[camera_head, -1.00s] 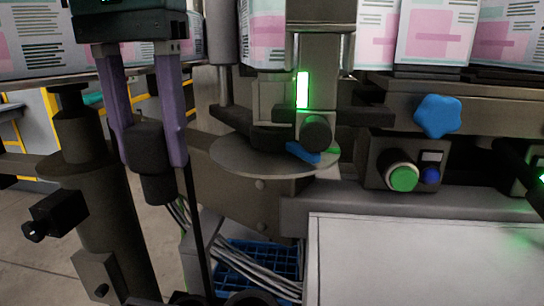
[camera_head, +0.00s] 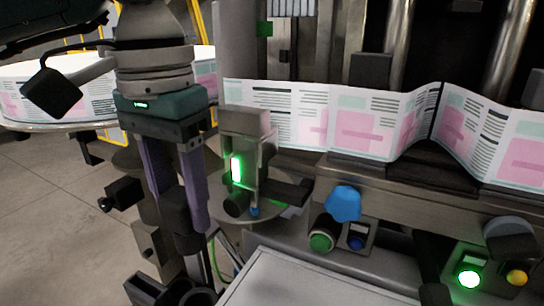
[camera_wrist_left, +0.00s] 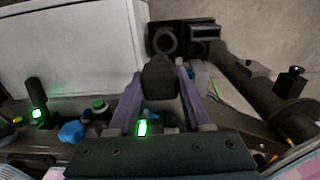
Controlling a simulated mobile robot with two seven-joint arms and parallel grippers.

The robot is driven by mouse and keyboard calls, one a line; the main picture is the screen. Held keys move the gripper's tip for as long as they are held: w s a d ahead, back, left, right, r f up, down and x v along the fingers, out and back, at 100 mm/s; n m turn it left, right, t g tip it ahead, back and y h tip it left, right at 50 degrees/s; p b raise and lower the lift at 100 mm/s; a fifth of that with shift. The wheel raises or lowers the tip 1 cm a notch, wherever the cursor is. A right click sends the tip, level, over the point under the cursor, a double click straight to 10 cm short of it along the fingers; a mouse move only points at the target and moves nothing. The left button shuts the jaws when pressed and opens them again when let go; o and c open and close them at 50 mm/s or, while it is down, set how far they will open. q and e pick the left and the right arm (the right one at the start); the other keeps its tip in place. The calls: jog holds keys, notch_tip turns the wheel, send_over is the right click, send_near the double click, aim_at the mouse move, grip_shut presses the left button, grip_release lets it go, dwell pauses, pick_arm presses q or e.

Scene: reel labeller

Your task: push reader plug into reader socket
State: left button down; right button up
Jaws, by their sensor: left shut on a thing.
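My left gripper (camera_head: 176,208) comes down from the upper left with its purple fingers shut on the black reader plug (camera_head: 188,222). In the left wrist view the plug (camera_wrist_left: 160,78) sits between the fingers (camera_wrist_left: 160,90). The plug is held left of the reader with the lit green strip (camera_head: 236,170). A black housing with a round opening (camera_wrist_left: 164,40) lies beyond the plug in the left wrist view, apart from it. It may be the reader socket, but I cannot tell for sure. My right gripper is not in view.
A blue star knob (camera_head: 343,203), a green button (camera_head: 321,242) and a lit green button (camera_head: 469,279) are right of the reader. A label web (camera_head: 375,125) runs behind. A pale flat panel (camera_head: 300,285) is at the front. A dark post with a black clamp (camera_head: 122,193) stands left.

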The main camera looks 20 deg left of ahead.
aim_at(183, 244)
pick_arm(q)
jog(key=shift+a+f, duration=0.1)
jog(key=shift+f, duration=0.5)
jog(key=shift+a+f+b, duration=0.4)
jog(key=shift+f+b, duration=0.05)
jog(key=shift+f, duration=0.2)
jog(key=shift+f+b, duration=1)
jog(key=shift+f, duration=1)
jog(key=shift+f+b, duration=3.9)
jog(key=shift+b, duration=0.2)
jog(key=shift+f+b, duration=0.1)
jog(key=shift+b, duration=0.25)
jog(key=shift+s+f+b, duration=0.25)
jog(key=shift+f+b, duration=0.35)
jog(key=shift+b, duration=0.45)
